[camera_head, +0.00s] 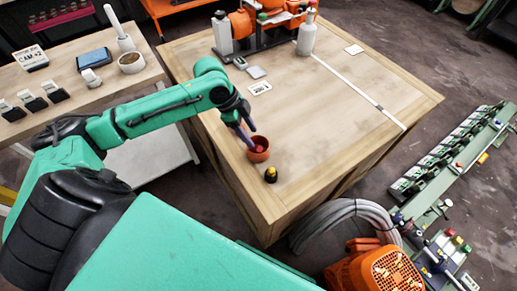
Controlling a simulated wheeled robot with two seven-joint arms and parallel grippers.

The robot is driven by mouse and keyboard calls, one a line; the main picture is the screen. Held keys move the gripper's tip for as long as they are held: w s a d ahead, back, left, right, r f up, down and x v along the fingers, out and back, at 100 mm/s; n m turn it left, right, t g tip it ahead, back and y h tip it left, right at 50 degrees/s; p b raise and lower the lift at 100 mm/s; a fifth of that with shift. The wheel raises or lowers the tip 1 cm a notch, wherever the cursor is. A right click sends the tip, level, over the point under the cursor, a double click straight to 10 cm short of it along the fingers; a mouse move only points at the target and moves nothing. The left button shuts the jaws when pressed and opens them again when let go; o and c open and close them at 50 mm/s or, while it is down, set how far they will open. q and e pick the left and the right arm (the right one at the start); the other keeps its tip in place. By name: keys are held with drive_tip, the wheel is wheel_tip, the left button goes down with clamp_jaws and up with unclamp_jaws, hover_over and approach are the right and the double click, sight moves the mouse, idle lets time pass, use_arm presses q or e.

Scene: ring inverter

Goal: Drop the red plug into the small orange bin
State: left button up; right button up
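The small orange bin (261,156) stands near the left front edge of the wooden crate top. Its inside looks dark red, and I cannot make out the red plug as a separate thing there. My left gripper (252,140) points down at the bin, with its purple fingers at the bin's rear left rim. The fingers look spread apart, and I see nothing held between them. Whether a fingertip touches the rim is too small to tell. My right gripper is not in view.
A black piece with a yellow top (271,175) stands just in front of the bin. The crate's right half is mostly clear.

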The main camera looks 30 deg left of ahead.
use_arm(q)
drive_tip(key=shift+r, duration=0.1)
drive_tip(key=p+v, duration=0.1)
drive_tip(key=v, duration=1.3)
drive_tip(key=shift+r, duration=0.15)
drive_tip(key=shift+a, duration=0.15)
